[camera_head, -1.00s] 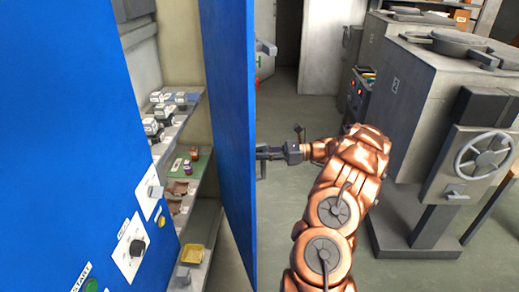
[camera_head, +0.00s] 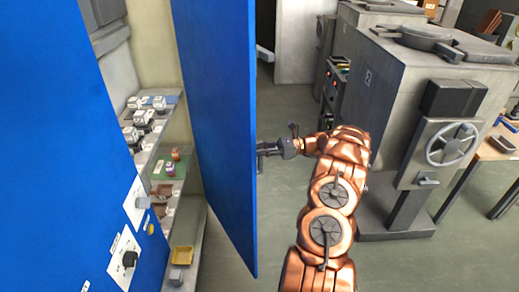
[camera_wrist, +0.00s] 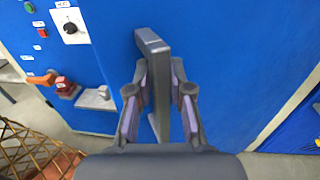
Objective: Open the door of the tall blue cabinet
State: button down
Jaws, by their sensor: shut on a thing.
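The blue cabinet door (camera_head: 217,140) stands open in the head view, with its inner face toward the shelves. The blue cabinet front (camera_head: 55,150) is at the left. My gripper (camera_head: 264,149) is at the far side of the door, at mid height. In the wrist view, my gripper (camera_wrist: 159,98) is shut on the door's grey bar handle (camera_wrist: 153,48), one finger on each side. The blue door face (camera_wrist: 225,45) lies behind the handle. The handle's grasped part is hidden from the head view by the door.
Cabinet shelves (camera_head: 150,165) hold small jars and a yellow tray (camera_head: 181,256). A grey furnace with a handwheel (camera_head: 452,145) stands right of my arm, and a wooden table (camera_head: 497,150) stands beyond it. Grey floor (camera_head: 290,100) is clear behind the gripper.

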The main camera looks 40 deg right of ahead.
jog(key=c, duration=1.1)
grip_release()
jog(key=shift+d, duration=0.15)
jog(key=shift+v, duration=3.6)
